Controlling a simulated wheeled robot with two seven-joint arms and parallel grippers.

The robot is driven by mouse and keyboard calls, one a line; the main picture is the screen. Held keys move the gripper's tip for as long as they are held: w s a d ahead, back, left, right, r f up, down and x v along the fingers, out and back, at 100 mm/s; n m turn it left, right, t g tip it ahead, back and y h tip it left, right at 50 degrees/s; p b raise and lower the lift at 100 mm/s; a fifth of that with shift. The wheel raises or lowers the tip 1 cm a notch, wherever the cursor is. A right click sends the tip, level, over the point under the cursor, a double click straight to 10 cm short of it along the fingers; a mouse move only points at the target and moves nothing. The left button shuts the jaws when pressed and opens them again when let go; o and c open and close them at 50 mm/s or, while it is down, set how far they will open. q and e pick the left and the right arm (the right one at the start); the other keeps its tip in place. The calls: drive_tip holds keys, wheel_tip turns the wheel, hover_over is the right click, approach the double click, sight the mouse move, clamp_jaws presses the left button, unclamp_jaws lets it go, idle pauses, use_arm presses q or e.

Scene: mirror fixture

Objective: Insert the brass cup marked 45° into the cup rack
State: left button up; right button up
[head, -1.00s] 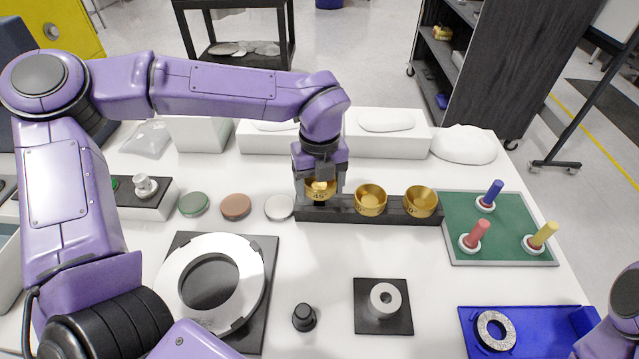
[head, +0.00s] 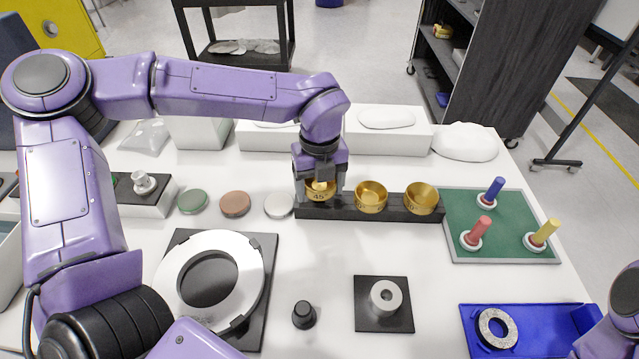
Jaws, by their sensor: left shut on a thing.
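The brass cup marked 45° (head: 319,195) is at the left end of the black cup rack (head: 390,213). My left gripper (head: 320,183) points down from above and is shut on this cup. The cup's lower part meets the rack's left slot; how deep it sits I cannot tell. Two other brass cups stand in the rack, a middle one (head: 371,197) and a right one (head: 421,199). Their markings are too small to read surely. Part of my right arm shows at the lower right edge, but its gripper is out of the picture.
Green (head: 192,201), brown (head: 235,204) and white (head: 279,205) discs lie left of the rack. A green board (head: 500,248) with coloured pegs stands right. In front are a large white ring (head: 247,298), a black knob (head: 303,315) and a blue tray (head: 545,340). White boxes stand behind.

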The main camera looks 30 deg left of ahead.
sight(319, 186)
use_arm(q)
drive_tip(key=shift+f+b, duration=0.35)
drive_tip(key=shift+f, duration=0.2)
drive_tip(key=o, duration=1.2)
wheel_tip(319, 186, up, 11)
drive_tip(key=shift+s+f+b, duration=0.1)
drive_tip(key=shift+f+b, duration=0.05)
drive_tip(key=shift+b, duration=0.35)
